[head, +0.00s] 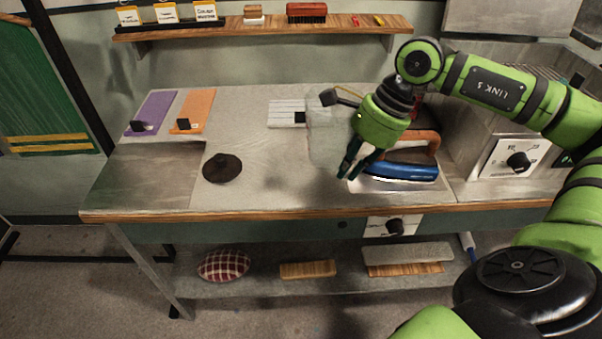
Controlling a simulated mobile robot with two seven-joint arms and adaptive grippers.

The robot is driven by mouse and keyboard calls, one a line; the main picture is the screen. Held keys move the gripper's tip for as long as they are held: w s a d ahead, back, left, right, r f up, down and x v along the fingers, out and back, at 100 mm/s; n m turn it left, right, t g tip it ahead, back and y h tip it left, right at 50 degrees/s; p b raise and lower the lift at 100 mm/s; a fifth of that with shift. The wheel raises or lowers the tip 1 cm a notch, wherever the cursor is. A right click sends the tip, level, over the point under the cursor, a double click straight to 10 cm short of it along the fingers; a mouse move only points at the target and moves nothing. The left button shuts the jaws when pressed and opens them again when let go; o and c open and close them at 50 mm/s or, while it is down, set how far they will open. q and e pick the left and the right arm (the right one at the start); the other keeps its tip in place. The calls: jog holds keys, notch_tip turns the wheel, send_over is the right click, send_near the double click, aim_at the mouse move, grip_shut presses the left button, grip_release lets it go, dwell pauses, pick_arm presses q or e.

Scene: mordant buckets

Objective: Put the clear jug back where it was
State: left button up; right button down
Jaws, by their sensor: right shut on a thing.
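The clear jug (325,140) is a faint see-through shape above the middle-right of the worktop, partly behind my right gripper. My right gripper (356,174) comes in from the right with its dark fingers pointing down, close in front of the jug. It is shut on the jug; the exact contact is hard to see through the clear wall. I cannot tell whether the jug's base touches the worktop (270,175). My left gripper is not in view.
A blue iron (405,172) rests right of my gripper. A dark cone-shaped piece (222,168) stands left of centre. A white striped pad (285,108) lies behind. Purple (155,108) and orange (197,105) strips lie back left. A shelf (270,27) runs above; the front middle is clear.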

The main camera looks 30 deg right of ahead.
jog(key=shift+d+r+m+t, duration=0.5)
jog(key=shift+d+m, duration=0.1)
jog(key=shift+m, duration=0.5)
jog(key=w+a+f+p, duration=0.1)
jog(key=w+f+p, duration=0.1)
jog(key=w+f, duration=0.1)
jog(key=w+a+f+p, duration=0.2)
jog(key=w+f, duration=0.2)
jog(key=w+a+f+p, duration=0.1)
jog(key=w+f+p, duration=0.1)
jog(key=w+f, duration=0.1)
jog(key=shift+w+a+f+p, duration=0.2)
jog(key=shift+w+a+p, duration=0.05)
jog(key=shift+a+p, duration=0.1)
jog(key=shift+d+f, duration=0.1)
jog(key=shift+f, duration=0.15)
